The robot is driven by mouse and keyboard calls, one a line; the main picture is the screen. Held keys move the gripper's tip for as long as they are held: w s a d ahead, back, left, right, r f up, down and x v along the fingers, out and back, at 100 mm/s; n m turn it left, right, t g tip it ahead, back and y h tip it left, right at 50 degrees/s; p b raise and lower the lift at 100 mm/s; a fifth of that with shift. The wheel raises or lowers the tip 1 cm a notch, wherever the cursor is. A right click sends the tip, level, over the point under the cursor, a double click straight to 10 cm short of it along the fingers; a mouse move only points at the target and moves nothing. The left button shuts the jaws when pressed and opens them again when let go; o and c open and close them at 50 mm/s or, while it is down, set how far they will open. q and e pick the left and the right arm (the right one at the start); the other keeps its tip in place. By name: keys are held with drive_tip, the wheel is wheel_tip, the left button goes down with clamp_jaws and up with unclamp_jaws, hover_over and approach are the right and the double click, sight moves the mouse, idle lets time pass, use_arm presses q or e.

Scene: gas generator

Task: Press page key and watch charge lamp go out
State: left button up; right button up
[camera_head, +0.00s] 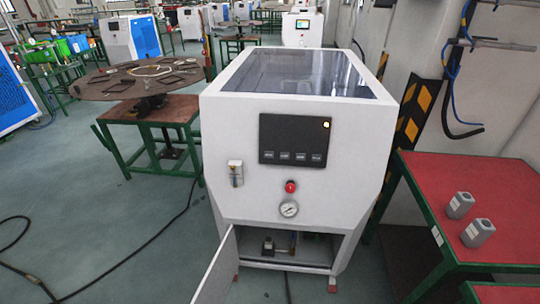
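The gas generator is a white cabinet (225,150) with a dark glass top in the middle of the head view. Its front has a black control panel (292,138). A row of several small grey keys (292,157) runs along the panel's lower part; their labels are too small to read, so I cannot tell which is the page key. Neither of my grippers shows in this view.
The lower door (216,274) stands open at the left. A red table (490,190) with two grey blocks stands right. A black cable (135,254) crosses the floor.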

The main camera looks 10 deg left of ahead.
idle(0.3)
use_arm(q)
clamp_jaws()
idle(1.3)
